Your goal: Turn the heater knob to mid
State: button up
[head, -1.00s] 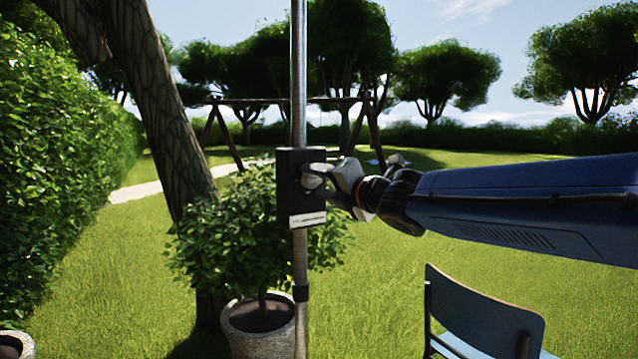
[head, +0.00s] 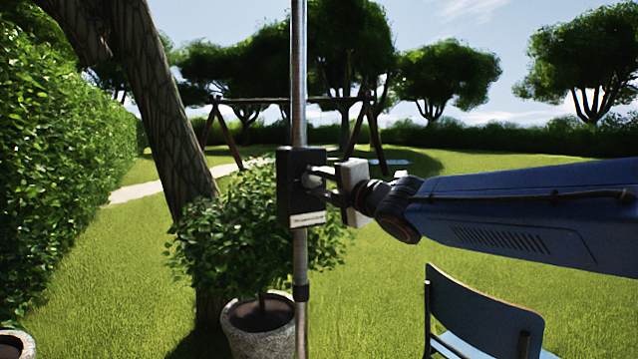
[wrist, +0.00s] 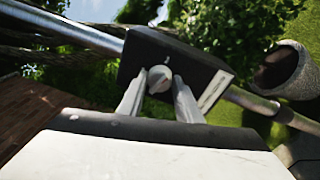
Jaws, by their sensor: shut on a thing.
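The heater's black control box (head: 290,204) is fixed on a metal pole. Its round grey knob (wrist: 160,79) sits on the front face, with a small light mark on the box just above it in the wrist view. The box also shows in the wrist view (wrist: 150,47), tilted in the picture. My gripper (head: 324,180) reaches in from the right. In the wrist view my gripper (wrist: 160,90) has one finger on each side of the knob, shut on it. The knob is partly covered by the fingers in the head view, and I cannot read its setting.
The metal pole (head: 300,85) runs upright through the box. A potted bush (head: 262,325) stands behind it, and a blue chair (head: 487,310) is at the lower right. Open lawn lies behind.

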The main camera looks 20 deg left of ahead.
jog(key=m, duration=0.3)
jog(key=shift+f+m+t, duration=0.15)
jog(key=shift+m+t, duration=0.15)
jog(key=shift+m, duration=0.1)
jog(key=m, duration=0.4)
jog(key=shift+a+t, duration=0.1)
jog(key=shift+t, duration=0.2)
jog(key=m, duration=0.3)
jog(key=m+t, duration=0.1)
jog(key=m, duration=0.2)
jog(key=shift+s+f+m, duration=0.15)
jog(key=shift+m, duration=0.15)
jog(key=shift+m+h, duration=0.3)
jog(key=shift+h, duration=0.1)
jog(key=o, duration=1)
jog(key=shift+o, duration=0.2)
jog(key=shift+s, duration=0.1)
